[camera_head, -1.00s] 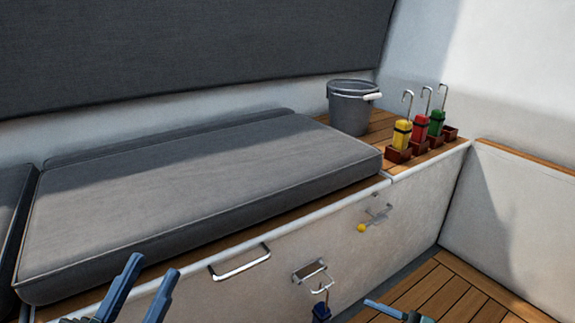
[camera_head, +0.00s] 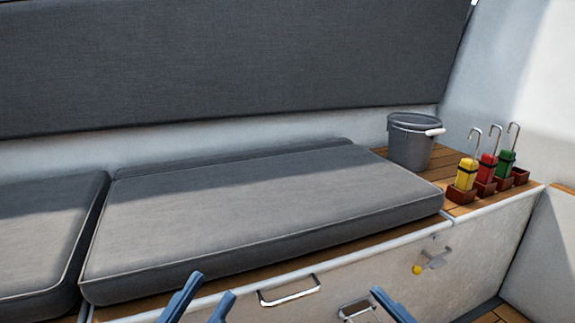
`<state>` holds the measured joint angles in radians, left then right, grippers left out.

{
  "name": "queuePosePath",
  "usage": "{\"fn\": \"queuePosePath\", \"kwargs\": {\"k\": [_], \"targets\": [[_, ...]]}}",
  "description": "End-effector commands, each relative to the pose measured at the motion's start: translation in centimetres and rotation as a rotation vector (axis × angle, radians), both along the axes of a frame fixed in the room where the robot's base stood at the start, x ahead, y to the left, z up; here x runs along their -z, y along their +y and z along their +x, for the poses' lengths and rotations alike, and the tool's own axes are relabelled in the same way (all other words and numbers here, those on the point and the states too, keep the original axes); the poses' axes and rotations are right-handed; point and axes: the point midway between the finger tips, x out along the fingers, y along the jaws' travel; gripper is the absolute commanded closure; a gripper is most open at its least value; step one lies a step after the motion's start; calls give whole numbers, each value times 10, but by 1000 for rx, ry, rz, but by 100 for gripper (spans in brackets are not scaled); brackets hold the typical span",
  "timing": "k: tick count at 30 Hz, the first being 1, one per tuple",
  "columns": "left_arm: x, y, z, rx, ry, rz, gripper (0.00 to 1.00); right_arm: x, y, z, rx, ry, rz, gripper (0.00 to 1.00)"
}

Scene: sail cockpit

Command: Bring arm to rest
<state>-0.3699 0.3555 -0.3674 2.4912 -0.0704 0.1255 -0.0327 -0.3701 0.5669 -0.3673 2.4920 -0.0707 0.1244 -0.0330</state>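My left gripper (camera_head: 212,285) shows at the bottom edge as two blue fingers with a gap between them. It is open, nothing shows between the fingers, and it appears in front of the seat locker. My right gripper (camera_head: 392,304) shows only as one blue finger at the bottom edge, in front of the locker's metal latch (camera_head: 356,309). Its other finger is not visible, so I cannot tell whether it is open. The rest of both arms is below the picture.
A grey cushion (camera_head: 260,205) covers the bench. A grey bucket (camera_head: 411,146) and yellow (camera_head: 466,174), red (camera_head: 487,168) and green (camera_head: 505,161) hooked pieces in brown holders stand at the right. The locker front has a metal handle (camera_head: 289,291) and a yellow-knobbed catch (camera_head: 431,261).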

Motion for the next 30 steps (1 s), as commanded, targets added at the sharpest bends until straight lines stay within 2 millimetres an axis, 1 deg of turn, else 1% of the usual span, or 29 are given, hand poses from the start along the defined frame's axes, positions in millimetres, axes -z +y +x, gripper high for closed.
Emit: {"fn": "queuePosePath", "kwargs": {"k": [3,8,9,12,16,18,23,30], "targets": [[0,0,0,0,0,0,71,-14,-2,5,39,0,101,42],[-1,0,0,-1,21,-1,71,-30,-5,12,86,21,215,42],[3,-1,0,-5,96,-6,71,-25,-4,11,93,96,205,42],[21,-2,-3,-13,246,-13,71,-6,-2,7,114,244,202,42],[45,-5,-14,-22,435,-21,71,18,0,-4,141,432,200,42],[36,-3,-9,-32,438,-11,71,9,-2,2,150,435,189,42],[25,0,-4,-54,502,9,71,-2,-4,7,178,495,165,42],[0,8,3,-100,635,45,71,-27,-12,13,236,622,122,42]]}}
